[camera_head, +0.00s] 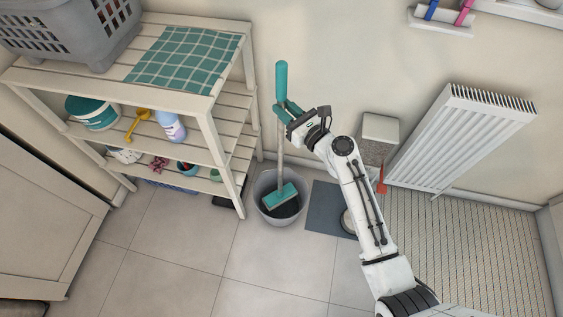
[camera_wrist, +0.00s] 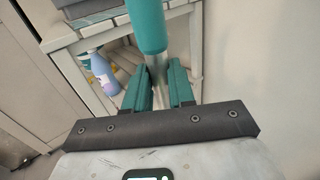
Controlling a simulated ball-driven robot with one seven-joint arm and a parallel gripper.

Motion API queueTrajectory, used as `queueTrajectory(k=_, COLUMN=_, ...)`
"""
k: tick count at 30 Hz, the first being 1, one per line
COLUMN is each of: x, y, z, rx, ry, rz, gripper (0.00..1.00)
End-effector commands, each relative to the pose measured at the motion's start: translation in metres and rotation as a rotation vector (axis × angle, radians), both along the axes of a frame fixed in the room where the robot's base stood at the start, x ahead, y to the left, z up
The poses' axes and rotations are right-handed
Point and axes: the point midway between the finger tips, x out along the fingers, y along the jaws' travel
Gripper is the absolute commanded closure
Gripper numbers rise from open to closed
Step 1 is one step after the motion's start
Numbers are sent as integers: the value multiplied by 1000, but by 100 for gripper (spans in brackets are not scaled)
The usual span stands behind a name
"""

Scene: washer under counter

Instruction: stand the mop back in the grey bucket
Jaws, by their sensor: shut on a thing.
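The mop has a teal grip (camera_head: 281,80), a pale shaft (camera_head: 280,155) and a teal head (camera_head: 279,196). It is nearly upright, and its head shows within the rim of the grey bucket (camera_head: 264,184) on the floor. I cannot tell whether the head touches the bucket's bottom. My gripper (camera_head: 284,109) is shut on the shaft just below the teal grip. In the wrist view the teal grip (camera_wrist: 147,25) rises ahead of my fingers (camera_wrist: 155,88), with the metal shaft between them.
A wooden shelf unit (camera_head: 205,95) with a basket (camera_head: 70,30), a checked cloth and bottles stands left of the bucket. A white radiator (camera_head: 460,135) is at the right. A dark mat (camera_head: 328,212) lies right of the bucket. Tiled floor in front is clear.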

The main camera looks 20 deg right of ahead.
Motion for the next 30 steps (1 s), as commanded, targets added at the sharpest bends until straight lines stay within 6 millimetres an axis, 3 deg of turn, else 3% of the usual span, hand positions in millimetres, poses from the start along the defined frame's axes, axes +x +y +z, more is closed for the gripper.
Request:
queueTrajectory(k=3, x=1, y=-1, z=-25, rx=2, ry=-2, rz=-1, gripper=100)
queueTrajectory(k=11, x=1, y=0, z=-45, rx=0, ry=-3, rz=0, gripper=100)
queueTrajectory(k=18, x=1, y=-1, z=-74, rx=2, ry=-3, rz=-1, gripper=100)
queueTrajectory(k=30, x=1, y=0, z=-78, rx=0, ry=-3, rz=0, gripper=100)
